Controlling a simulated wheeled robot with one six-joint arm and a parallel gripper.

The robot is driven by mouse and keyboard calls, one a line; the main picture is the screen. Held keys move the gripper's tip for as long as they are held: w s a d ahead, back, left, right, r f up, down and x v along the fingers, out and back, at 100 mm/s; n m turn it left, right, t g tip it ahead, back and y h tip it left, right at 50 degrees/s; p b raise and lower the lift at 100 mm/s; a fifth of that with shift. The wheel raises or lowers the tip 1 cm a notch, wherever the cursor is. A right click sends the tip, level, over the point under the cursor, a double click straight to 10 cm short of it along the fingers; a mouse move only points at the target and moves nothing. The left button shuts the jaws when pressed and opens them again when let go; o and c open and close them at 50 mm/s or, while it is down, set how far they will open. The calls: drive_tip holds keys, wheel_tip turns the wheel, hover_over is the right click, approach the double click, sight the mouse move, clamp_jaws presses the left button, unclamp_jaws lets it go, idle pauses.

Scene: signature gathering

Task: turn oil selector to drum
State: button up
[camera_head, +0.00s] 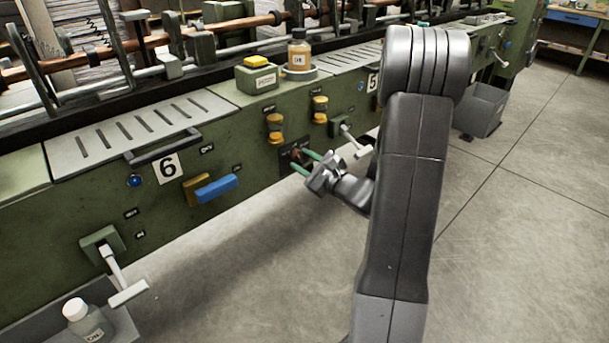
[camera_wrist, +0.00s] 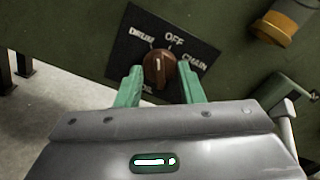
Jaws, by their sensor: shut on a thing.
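The oil selector is a round brown knob (camera_wrist: 159,72) on a black plate (camera_wrist: 198,48) marked DRUM, OFF and CHAIN, with a partly hidden OIL label below. The plate looks tilted in the wrist view. The knob's pale mark points about straight up in that view, between DRUM and OFF as far as I can tell. My gripper (camera_wrist: 161,78) has its two green fingers on either side of the knob and is shut on it. In the head view my gripper (camera_head: 303,161) reaches the dark plate (camera_head: 289,150) on the green machine's front; the knob is small there.
Brown-yellow knobs (camera_head: 275,128) sit just above and left of the plate. A white T-handle lever (camera_head: 350,141) stands out close to the right of my gripper. A blue-and-yellow handle (camera_head: 215,188) is to the left. The floor (camera_head: 250,270) in front is clear.

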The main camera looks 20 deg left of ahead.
drive_tip(key=n+b, duration=0.3)
drive_tip(key=b, duration=0.1)
drive_tip(key=shift+f, duration=0.2)
drive_tip(key=shift+b, duration=0.35)
drive_tip(key=shift+r+n, duration=0.2)
drive_tip(key=shift+n, duration=0.2)
drive_tip(key=o, duration=1)
drive_tip(key=p+v, duration=0.1)
drive_tip(key=v, duration=1.3)
drive_tip(key=shift+p, duration=0.3)
drive_tip(key=shift+w+a, duration=0.1)
drive_tip(key=shift+a, duration=0.05)
